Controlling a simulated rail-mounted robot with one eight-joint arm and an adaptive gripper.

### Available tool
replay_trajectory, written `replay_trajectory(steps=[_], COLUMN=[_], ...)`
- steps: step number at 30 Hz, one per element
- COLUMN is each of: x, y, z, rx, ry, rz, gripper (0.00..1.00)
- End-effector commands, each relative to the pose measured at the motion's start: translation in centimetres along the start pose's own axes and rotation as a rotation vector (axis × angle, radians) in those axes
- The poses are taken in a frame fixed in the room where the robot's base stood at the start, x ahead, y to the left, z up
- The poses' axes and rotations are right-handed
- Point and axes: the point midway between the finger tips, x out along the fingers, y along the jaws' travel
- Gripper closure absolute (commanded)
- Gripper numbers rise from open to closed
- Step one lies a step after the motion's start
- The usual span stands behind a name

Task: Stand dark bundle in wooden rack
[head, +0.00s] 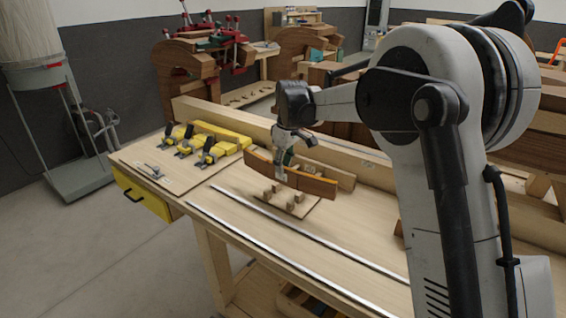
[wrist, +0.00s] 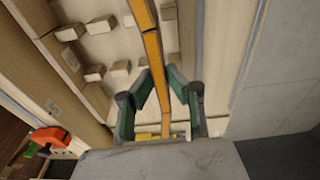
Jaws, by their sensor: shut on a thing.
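The dark bundle is a long, brown, slightly curved wooden piece (head: 312,184) with an orange-lit face. My gripper (head: 283,172) is shut on it near its middle and holds it on edge above the rack. In the wrist view the bundle (wrist: 154,48) runs as a narrow strip between my green fingers (wrist: 160,100). The wooden rack (head: 300,212) is a flat board with several short upright blocks, lying on the bench below the bundle. Its blocks also show in the wrist view (wrist: 95,73). Whether the bundle touches the blocks I cannot tell.
The bench (head: 235,205) carries two metal rails (head: 290,235) in front of the rack. Yellow clamps (head: 205,148) lie on a board at the left. A long wooden beam (head: 245,125) runs along the back. The bench front is mostly clear.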

Motion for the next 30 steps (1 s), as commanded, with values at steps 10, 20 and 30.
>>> replay_trajectory(steps=[10, 20, 30], x=[3.2, 5.7, 6.6], y=[0.0, -0.1, -0.1], z=[0.4, 0.7, 0.8], rx=[0.0, 0.0, 0.0], ry=[0.0, 0.0, 0.0], rz=[0.0, 0.0, 0.0], gripper=[1.0, 1.0, 1.0])
